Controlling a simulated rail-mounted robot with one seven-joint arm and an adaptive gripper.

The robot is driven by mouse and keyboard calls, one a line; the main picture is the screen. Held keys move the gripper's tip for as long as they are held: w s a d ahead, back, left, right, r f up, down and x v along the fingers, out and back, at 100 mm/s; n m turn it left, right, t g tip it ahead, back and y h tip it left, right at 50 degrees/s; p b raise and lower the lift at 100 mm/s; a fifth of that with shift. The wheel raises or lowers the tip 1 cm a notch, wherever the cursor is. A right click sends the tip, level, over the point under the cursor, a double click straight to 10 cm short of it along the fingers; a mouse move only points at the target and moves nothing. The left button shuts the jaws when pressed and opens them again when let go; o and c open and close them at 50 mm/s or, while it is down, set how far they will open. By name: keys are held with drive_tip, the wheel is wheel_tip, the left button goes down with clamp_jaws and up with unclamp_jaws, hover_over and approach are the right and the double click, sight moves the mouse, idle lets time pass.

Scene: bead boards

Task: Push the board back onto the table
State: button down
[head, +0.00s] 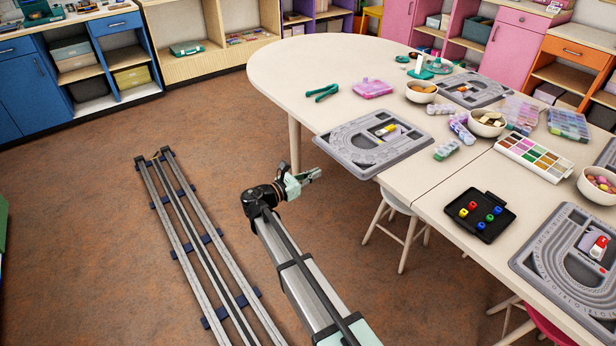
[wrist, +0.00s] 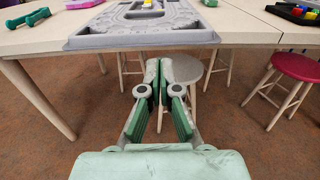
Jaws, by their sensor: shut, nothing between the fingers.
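The grey bead board (head: 372,158) lies flat on the pale table (head: 280,75) and its near side juts out past the table edge. Yellow and other small pieces rest in its middle. In the wrist view the board (wrist: 100,40) spans the top, with its front edge facing me. My gripper (head: 317,173) is shut and empty, off the table near the board's overhanging side. In the wrist view the fingertips of my gripper (wrist: 166,64) appear just below the board's front edge. I cannot tell whether they touch it.
A white stool (head: 402,220) stands under the table.

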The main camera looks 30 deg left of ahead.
approach(351, 156)
drive_tip(key=x, duration=0.4)
drive_tip(key=shift+p, duration=0.35)
drive_tip(key=p+x, duration=0.1)
drive_tip(key=x, duration=0.7)
drive_tip(key=shift+w+d, duration=0.15)
drive_tip(key=shift+w, duration=0.1)
